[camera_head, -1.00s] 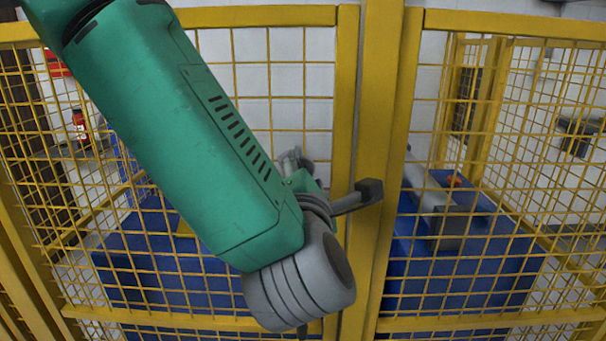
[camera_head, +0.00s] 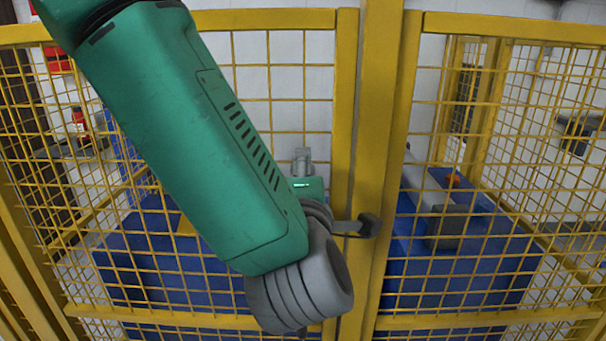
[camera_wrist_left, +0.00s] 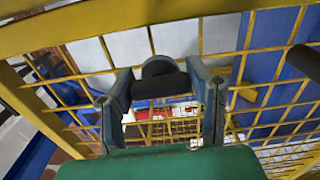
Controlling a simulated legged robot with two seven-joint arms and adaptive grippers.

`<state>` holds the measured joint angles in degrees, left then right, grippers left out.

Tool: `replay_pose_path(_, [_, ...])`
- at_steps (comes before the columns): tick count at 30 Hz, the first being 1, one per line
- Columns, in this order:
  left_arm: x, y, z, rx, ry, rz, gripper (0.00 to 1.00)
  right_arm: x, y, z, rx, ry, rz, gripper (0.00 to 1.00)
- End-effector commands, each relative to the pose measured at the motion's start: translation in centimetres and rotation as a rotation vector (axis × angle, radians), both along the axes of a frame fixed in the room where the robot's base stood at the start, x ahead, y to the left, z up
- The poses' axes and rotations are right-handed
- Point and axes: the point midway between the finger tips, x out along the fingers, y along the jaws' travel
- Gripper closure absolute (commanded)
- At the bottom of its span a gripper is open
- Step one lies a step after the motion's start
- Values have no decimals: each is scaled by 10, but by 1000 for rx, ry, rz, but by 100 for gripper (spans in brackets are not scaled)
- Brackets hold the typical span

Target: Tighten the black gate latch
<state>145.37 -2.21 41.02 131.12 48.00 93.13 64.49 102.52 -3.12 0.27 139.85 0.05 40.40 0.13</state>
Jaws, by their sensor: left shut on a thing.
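The black gate latch (camera_head: 362,226) shows in the head view as a dark bar with a blocky end, lying across the yellow gate post. Its left end is hidden behind my grey wrist. My left arm comes down from the upper left, and its contact with the latch is hidden in this view. In the left wrist view, my left gripper (camera_wrist_left: 160,98) has its two grey-blue fingers on either side of a dark bar (camera_wrist_left: 158,86), and it is shut on the latch. A dark rounded piece (camera_wrist_left: 305,62) shows at the right edge. My right gripper is not in view.
The yellow post (camera_head: 379,120) stands between two mesh panels (camera_head: 268,60). Blue blocks (camera_head: 510,265) and a grey fixture (camera_head: 447,225) stand behind the mesh. The mesh and post are close to my wrist.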

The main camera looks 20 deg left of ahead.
Motion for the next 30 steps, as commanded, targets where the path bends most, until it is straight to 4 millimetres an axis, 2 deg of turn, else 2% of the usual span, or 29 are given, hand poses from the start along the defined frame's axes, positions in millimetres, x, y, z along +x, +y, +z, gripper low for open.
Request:
replay_pose_path(10, [-1,-2,-5,2,15,-7,84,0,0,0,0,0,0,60])
replay_pose_path(11, [-1,-2,-5,2,15,-7,45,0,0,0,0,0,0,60])
replay_pose_path(12, [-1,-2,-5,2,14,-7,33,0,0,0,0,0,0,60])
replay_pose_path(23, [-4,-2,-2,0,6,-4,33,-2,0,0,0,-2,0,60])
replay_pose_path(26, [-13,-5,-2,0,6,-4,33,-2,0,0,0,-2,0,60])
replay_pose_path(30, [-39,-13,-3,3,8,-7,33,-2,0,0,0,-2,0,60])
